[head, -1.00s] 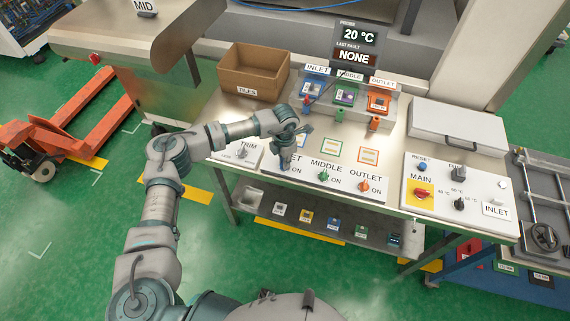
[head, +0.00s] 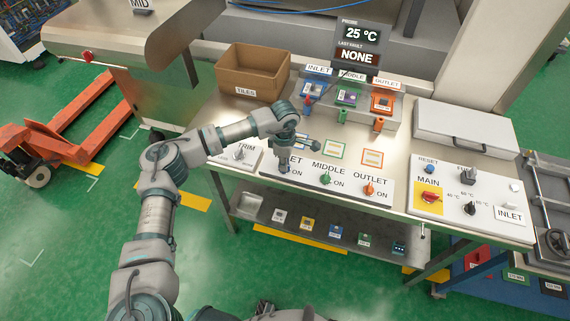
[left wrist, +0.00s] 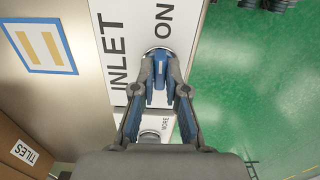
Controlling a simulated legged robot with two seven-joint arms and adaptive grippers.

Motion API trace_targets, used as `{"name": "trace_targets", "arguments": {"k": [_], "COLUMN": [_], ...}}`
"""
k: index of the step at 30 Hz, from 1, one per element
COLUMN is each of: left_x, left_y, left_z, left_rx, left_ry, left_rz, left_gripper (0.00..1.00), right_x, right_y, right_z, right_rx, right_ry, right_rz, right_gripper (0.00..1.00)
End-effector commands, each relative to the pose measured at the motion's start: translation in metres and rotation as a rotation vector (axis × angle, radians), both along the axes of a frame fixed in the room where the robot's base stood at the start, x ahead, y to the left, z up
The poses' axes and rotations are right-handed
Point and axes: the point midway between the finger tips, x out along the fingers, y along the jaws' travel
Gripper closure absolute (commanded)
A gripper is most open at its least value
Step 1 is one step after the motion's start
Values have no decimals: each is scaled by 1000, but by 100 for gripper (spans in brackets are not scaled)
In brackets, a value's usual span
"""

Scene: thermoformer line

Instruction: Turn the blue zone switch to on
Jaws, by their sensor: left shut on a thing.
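The blue zone switch (left wrist: 160,72) is the knob beside the INLET and ON lettering on a white panel strip. In the left wrist view my left gripper (left wrist: 160,62) is shut on it, one finger on each side. The ON label (left wrist: 163,20) lies just beyond the fingertips. The fingers have blue pads, so which way the knob points is hard to tell. In the head view my left gripper (head: 284,162) reaches down over the INLET switch and mostly hides it. My right gripper is not in view.
The green MIDDLE knob (head: 325,178) and orange OUTLET knob (head: 369,189) stand to the right. The TRIM knob (head: 239,154) is close on the left. A cardboard TILES box (head: 253,74) stands behind. The display (head: 361,35) reads 25 °C.

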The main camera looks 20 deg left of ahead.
Motion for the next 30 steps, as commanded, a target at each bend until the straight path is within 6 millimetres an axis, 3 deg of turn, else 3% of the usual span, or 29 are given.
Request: {"name": "trace_targets", "arguments": {"k": [20,21,24,30], "left_x": [3,3,3,1], "left_y": [1,1,1,0], "left_z": [4,4,3,2], "left_rx": [-1,-1,-1,-1], "left_ry": [-10,-10,-9,-5], "left_rz": [-60,-59,-59,-60], "left_gripper": [100,83,62,62], "right_x": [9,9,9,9], "right_y": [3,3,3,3], "right_z": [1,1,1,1], "right_rx": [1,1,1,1], "right_ry": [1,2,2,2], "right_rz": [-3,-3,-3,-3], "right_gripper": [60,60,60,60]}}
